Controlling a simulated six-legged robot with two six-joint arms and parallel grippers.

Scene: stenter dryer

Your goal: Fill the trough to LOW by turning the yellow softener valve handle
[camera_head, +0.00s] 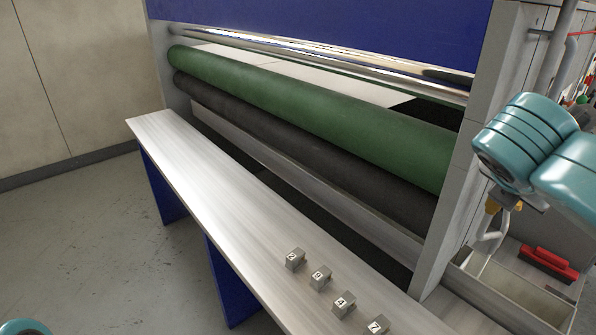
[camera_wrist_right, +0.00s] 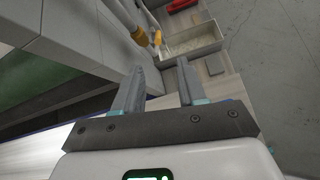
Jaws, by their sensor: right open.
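A small yellow part (camera_head: 492,207), apparently a valve handle, shows on a pipe beside the machine's end post, partly behind my right arm. In the right wrist view two yellow parts (camera_wrist_right: 157,38) show near the pipes, beyond the fingertips; I cannot tell which one is the softener handle. The pale trough (camera_head: 511,288) lies below the bent pipe end; it also shows in the wrist view (camera_wrist_right: 193,40). Its liquid level cannot be read. My right gripper (camera_wrist_right: 160,66) is open and empty, apart from the yellow parts. My left gripper is not in view.
A red object (camera_head: 549,263) lies at the trough's far side. The machine's grey end post (camera_head: 462,180) stands left of my right arm. A long metal shelf (camera_head: 200,185) with several numbered blocks (camera_head: 319,276) runs before the green roller (camera_head: 310,110). Floor at left is clear.

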